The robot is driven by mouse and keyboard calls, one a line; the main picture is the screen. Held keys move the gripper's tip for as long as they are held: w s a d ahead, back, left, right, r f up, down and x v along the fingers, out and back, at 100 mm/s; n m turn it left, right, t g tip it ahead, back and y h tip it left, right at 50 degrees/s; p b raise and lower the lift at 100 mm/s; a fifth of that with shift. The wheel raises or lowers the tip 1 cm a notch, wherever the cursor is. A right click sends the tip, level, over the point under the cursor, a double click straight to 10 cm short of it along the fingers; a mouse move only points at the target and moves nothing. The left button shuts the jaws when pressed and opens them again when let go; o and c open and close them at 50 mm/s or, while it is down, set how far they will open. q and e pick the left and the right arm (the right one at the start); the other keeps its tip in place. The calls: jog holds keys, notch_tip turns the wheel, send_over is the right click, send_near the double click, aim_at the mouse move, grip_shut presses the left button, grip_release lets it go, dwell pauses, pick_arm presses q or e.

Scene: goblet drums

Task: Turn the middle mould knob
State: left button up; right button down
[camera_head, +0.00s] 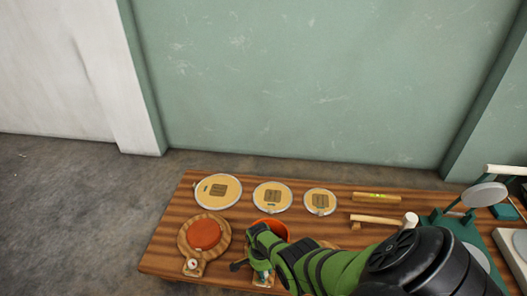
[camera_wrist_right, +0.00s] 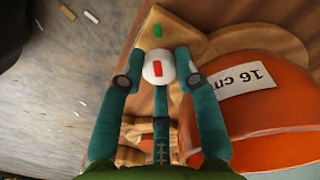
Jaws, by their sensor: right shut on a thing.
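The middle mould shows an orange bowl (camera_head: 270,228) in the head view, partly covered by my right arm. In the right wrist view its orange side (camera_wrist_right: 265,110) carries a "16 cm" label. Its round white knob (camera_wrist_right: 150,71) has a red mark and sits on the wooden base, with a green mark (camera_wrist_right: 157,31) on the wood beyond it. The red mark points roughly towards the green one. My right gripper (camera_wrist_right: 159,62) is shut on the knob, a teal finger on each side. In the head view my right gripper (camera_head: 258,264) hides the knob. My left gripper is not in view.
Another mould (camera_head: 205,234) with its own white knob (camera_head: 193,264) stands at the left of the wooden table (camera_head: 165,255). Several round discs (camera_head: 272,196) lie along the back. A mallet (camera_head: 384,219) and a green-based device (camera_head: 452,220) are at the right.

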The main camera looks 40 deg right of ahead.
jog(key=shift+s+a+f+m, duration=0.1)
jog(key=shift+s+a+m, duration=0.1)
jog(key=shift+m, duration=0.4)
jog(key=c, duration=0.9)
grip_release()
jog(key=shift+w+d, duration=0.1)
jog(key=shift+w+d+r, duration=0.1)
jog(key=shift+r, duration=0.1)
jog(key=shift+w+r, duration=0.1)
jog(key=shift+r, duration=0.35)
notch_tip(320, 180, up, 11)
jog(key=shift+w, duration=0.25)
jog(key=shift+f, duration=0.1)
